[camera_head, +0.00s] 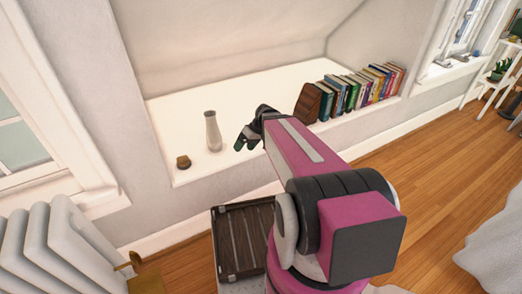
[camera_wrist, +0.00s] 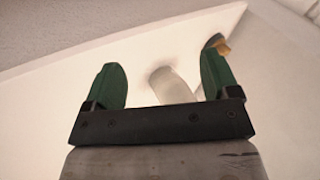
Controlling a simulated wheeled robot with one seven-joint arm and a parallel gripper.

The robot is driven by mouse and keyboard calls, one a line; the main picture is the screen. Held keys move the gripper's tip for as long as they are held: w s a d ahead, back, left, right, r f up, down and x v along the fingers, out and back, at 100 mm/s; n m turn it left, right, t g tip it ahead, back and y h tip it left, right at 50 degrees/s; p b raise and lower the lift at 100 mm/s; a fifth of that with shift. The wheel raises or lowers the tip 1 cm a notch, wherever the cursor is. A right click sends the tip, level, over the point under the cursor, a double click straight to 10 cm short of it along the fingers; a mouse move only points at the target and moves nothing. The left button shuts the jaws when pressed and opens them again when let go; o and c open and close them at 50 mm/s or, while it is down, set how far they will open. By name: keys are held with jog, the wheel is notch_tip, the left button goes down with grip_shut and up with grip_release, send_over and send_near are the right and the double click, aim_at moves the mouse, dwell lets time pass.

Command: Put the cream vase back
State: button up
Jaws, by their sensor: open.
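The cream vase (camera_head: 213,131) stands upright on the white niche shelf (camera_head: 250,95), near its front left. My gripper (camera_head: 243,140) is just right of the vase, apart from it in the head view. In the wrist view my gripper (camera_wrist: 160,85) is open, with its two green fingers spread. The vase (camera_wrist: 172,86) shows beyond the fingers, between them and closer to the right one. Its lower end in that view is hidden behind the gripper's dark crossbar. Nothing is held.
A small brown pot (camera_head: 184,162) sits left of the vase near the shelf edge. A row of books (camera_head: 350,92) with a dark wooden bookend (camera_head: 308,104) stands to the right. A dark slatted crate (camera_head: 240,240) is below. The shelf behind the vase is clear.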

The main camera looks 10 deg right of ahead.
jog(key=s+d+m+t+h, duration=0.1)
jog(key=s+d+m+h, duration=0.4)
jog(key=d+m+h, duration=0.1)
jog(key=shift+d+r+h, duration=0.15)
jog(key=shift+r+h, duration=0.15)
jog(key=shift+h, duration=0.1)
dwell(0.8)
